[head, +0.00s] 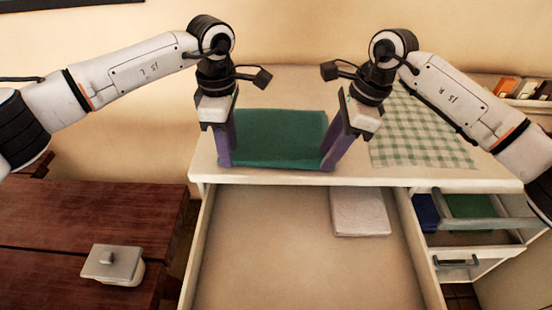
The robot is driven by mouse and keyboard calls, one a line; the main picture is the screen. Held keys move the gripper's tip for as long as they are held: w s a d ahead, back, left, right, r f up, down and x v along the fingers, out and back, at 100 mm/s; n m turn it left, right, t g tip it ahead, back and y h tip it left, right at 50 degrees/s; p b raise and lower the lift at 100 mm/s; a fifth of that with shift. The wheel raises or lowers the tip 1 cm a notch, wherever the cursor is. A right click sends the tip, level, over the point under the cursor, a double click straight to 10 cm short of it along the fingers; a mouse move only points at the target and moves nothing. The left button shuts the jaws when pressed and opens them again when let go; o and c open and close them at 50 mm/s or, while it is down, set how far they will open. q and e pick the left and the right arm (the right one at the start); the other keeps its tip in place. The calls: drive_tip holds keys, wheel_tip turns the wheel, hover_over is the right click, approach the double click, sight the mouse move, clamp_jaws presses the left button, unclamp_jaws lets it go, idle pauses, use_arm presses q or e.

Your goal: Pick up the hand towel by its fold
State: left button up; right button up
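A plain green cloth (272,138), which looks like the hand towel, lies or hangs flat at the front of the white counter between my two grippers. Its left edge meets the purple fingers of my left gripper (226,160), and its right edge meets those of my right gripper (331,162). Both grippers point down. The fingers overlap the cloth's edges, so I cannot tell whether they pinch it or only stand beside it. I cannot make out a fold.
A green checked cloth (425,133) lies on the counter (300,90) at the right. Below, an open drawer (285,250) holds a white folded item (359,212). A smaller open drawer (470,228) is at the right. A lidded box (113,264) stands on the brown wooden surface (70,220).

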use_arm(q)
drive_tip(key=shift+f, duration=0.15)
use_arm(e)
drive_tip(key=shift+f, duration=0.15)
use_arm(q)
drive_tip(key=shift+f+b, duration=0.65)
drive_tip(key=shift+b, duration=0.15)
use_arm(e)
drive_tip(key=shift+f, duration=0.7)
use_arm(q)
drive_tip(key=shift+c, duration=0.2)
use_arm(e)
drive_tip(key=shift+f, duration=0.15)
drive_tip(key=shift+c, duration=0.2)
use_arm(q)
drive_tip(key=shift+f, duration=0.1)
clamp_jaws()
use_arm(e)
drive_tip(key=shift+s, duration=0.1)
clamp_jaws()
